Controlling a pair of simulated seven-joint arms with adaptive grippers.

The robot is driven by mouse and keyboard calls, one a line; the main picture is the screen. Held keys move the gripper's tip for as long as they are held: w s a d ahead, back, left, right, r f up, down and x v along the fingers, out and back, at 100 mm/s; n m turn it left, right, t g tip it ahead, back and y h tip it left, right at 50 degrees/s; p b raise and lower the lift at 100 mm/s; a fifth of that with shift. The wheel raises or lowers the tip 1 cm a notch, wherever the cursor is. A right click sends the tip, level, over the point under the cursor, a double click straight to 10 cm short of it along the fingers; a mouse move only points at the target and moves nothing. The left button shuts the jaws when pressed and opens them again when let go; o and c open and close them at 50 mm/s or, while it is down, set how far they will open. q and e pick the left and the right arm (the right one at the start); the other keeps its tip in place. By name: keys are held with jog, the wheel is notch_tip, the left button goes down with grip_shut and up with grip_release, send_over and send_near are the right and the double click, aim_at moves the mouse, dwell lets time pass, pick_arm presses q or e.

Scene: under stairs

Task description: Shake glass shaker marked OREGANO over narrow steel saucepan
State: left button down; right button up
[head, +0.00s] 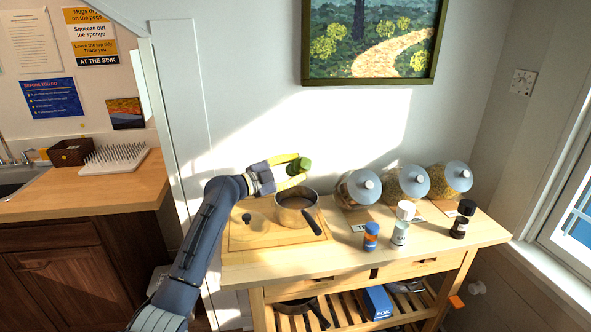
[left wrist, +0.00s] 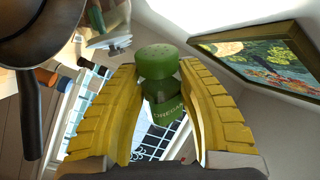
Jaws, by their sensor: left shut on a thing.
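The glass shaker has a green perforated cap (head: 304,164). My left gripper (head: 293,168) is shut on it and holds it just above the saucepan. In the left wrist view the shaker (left wrist: 158,62) sits between the yellow fingers, and part of the OREGANO lettering shows on its green band. Its exact tilt is hard to tell. The steel saucepan (head: 284,216) stands on the wooden board, its dark handle pointing to the front right. It also shows at the upper left of the left wrist view (left wrist: 45,24). My right gripper is out of view.
The table's front strip is clear.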

pick_arm(q)
jog(key=shift+r, duration=0.1)
dwell(0.6)
jog(key=shift+r, duration=1.4)
jog(key=shift+f, duration=1.5)
jog(key=shift+r, duration=0.2)
jog(key=shift+r, duration=1.35)
jog(key=shift+f, duration=0.15)
jog(key=shift+f, duration=1.4)
